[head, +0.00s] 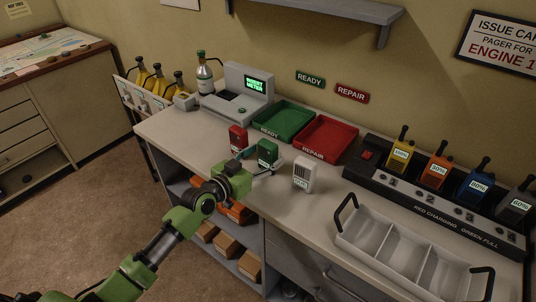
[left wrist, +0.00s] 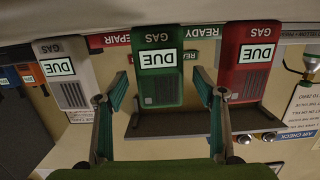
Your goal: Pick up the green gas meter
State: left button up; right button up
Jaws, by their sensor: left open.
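The green gas meter (head: 267,150) stands on the counter between a red meter (head: 238,138) and a white meter (head: 302,174). In the left wrist view, upside down, the green meter (left wrist: 160,92) is in the middle, with a "GAS" label and a white "DUE" display. My left gripper (head: 263,168) is open at the near side of the green meter, and its fingers hide the meter's lower part in the head view. In the left wrist view the fingers (left wrist: 160,82) appear on either side of the green meter, with gaps. I cannot tell how far they reach around it.
The red meter (left wrist: 248,65) and white meter (left wrist: 66,72) flank the fingers closely. Behind are the green READY tray (head: 284,121) and red REPAIR tray (head: 325,138). A charging rack (head: 420,190) and white divided carrier (head: 400,250) stand at right.

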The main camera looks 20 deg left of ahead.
pick_arm(q)
jog(key=shift+w+d, duration=0.15)
jog(key=shift+w, duration=0.15)
jog(key=shift+c, duration=0.3)
jog(key=c, duration=1.3)
